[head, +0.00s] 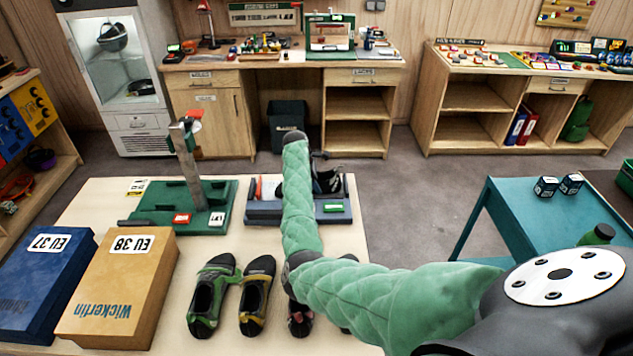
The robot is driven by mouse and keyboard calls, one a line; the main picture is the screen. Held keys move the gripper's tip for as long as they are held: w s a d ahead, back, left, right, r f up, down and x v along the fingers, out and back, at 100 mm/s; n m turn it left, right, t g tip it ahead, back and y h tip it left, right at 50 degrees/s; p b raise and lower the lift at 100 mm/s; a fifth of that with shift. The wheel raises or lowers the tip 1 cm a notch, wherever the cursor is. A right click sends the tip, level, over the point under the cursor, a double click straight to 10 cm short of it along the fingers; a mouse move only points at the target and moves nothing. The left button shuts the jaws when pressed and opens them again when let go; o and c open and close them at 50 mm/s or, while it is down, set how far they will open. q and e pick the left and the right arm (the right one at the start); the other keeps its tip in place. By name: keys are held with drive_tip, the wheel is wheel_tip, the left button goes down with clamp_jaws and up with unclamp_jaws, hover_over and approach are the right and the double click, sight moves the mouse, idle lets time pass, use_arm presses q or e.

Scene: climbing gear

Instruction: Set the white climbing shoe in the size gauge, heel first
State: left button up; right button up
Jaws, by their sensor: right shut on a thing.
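My right arm comes in from the right and reaches over the table. Its gripper (321,160) is small in view beside the forearm's far end and mostly hidden. It is shut on a shoe (328,182), dark with pale parts as seen here, over the blue-grey gauge base (265,210). The forearm covers the middle of this base, so I cannot tell whether the shoe touches it. A red part stands at its left end and a green label lies at its right. A green stand (150,217) with an upright metal post is to its left. My left gripper is not in view.
A green shoe (210,297) and a black-yellow shoe (257,295) lie in front, with another pair partly under my arm. Blue (40,285) and tan (120,285) shoe boxes are at the left. A teal table (500,225) stands right, across open floor.

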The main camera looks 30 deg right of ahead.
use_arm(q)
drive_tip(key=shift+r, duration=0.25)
use_arm(e)
drive_tip(key=shift+f, duration=0.1)
idle(0.6)
drive_tip(key=o, duration=1.2)
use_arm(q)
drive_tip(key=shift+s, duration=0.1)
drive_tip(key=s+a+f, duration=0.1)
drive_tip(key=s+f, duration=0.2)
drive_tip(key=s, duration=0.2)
use_arm(e)
drive_tip(key=shift+w+a+r, duration=0.1)
drive_tip(key=shift+a+r, duration=0.05)
drive_tip(key=shift+r, duration=0.35)
drive_tip(key=b+v, duration=0.2)
drive_tip(key=v, duration=0.3)
drive_tip(key=shift+a+r, duration=0.15)
drive_tip(key=shift+r, duration=0.1)
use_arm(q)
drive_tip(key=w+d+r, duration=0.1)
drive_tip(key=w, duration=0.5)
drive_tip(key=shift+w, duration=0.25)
use_arm(e)
drive_tip(key=shift+w+a+r, duration=0.1)
drive_tip(key=shift+a+r, duration=0.1)
drive_tip(key=shift+r, duration=0.3)
